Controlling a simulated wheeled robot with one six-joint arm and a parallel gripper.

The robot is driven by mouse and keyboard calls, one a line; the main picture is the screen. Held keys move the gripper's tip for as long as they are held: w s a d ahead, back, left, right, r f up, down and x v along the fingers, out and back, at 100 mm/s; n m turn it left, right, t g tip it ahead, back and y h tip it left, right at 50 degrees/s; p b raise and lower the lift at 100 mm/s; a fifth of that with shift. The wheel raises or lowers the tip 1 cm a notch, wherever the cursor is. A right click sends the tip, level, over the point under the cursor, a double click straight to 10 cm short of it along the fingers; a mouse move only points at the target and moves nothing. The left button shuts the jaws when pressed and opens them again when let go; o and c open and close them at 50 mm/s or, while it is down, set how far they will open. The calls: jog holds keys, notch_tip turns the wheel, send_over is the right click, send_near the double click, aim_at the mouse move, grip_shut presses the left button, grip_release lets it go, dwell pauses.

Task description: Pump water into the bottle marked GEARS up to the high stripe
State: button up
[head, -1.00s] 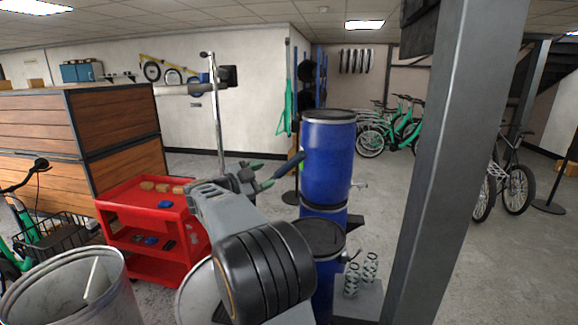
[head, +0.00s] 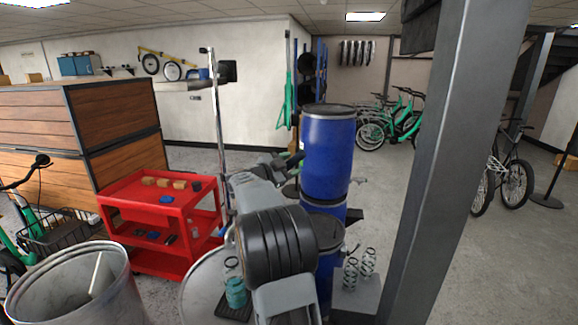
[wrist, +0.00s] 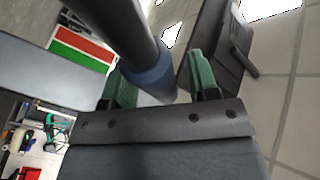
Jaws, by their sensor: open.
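My gripper (head: 284,161) is partly hidden behind my arm in the head view, close to the left side of the upper blue barrel. In the wrist view my gripper (wrist: 160,72) has its two green fingers apart. A dark bar with a blue end (wrist: 150,75) crosses the space between them; I cannot tell if they touch it. No bottle marked GEARS is readable. A small teal item (head: 235,292) stands on a dark base at the lower middle; its kind is unclear.
A red cart (head: 150,215) with small blocks stands left of my arm. An open metal bin (head: 50,295) is at the lower left. Coiled items (head: 351,274) stand on a grey block right of the barrels. A grey pillar (head: 440,160) rises at the right.

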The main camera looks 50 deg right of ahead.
grip_shut()
dwell(0.4)
